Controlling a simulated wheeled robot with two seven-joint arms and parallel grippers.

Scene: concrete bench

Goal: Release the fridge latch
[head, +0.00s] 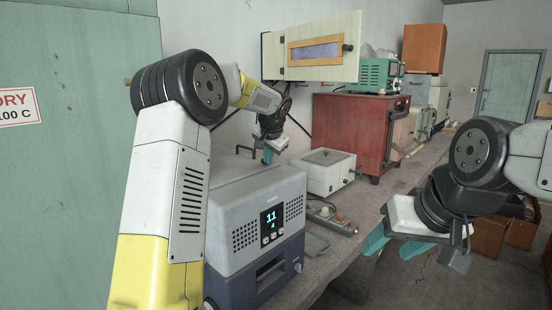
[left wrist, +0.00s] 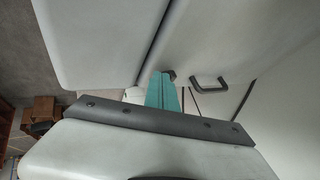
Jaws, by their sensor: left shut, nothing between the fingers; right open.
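A grey-blue box with a lit display (head: 253,222) stands on the bench in the middle of the head view; I cannot tell for sure that it is the fridge. My left gripper (head: 268,156) is shut and empty, over the far edge of its top. In the left wrist view its teal fingers (left wrist: 161,92) point at a small dark piece (left wrist: 168,74) on a pale surface, possibly the latch; contact is unclear. A dark handle (left wrist: 208,83) sits just right of it. My right gripper (head: 393,244) is open and empty at the bench's right edge.
A white box (head: 326,178) stands right behind the grey-blue box, with a red cabinet (head: 352,130) beyond. A pale wall cabinet (head: 305,75) hangs above. A small control strip (head: 330,218) lies on the bench. A large green cabinet (head: 75,170) fills the left.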

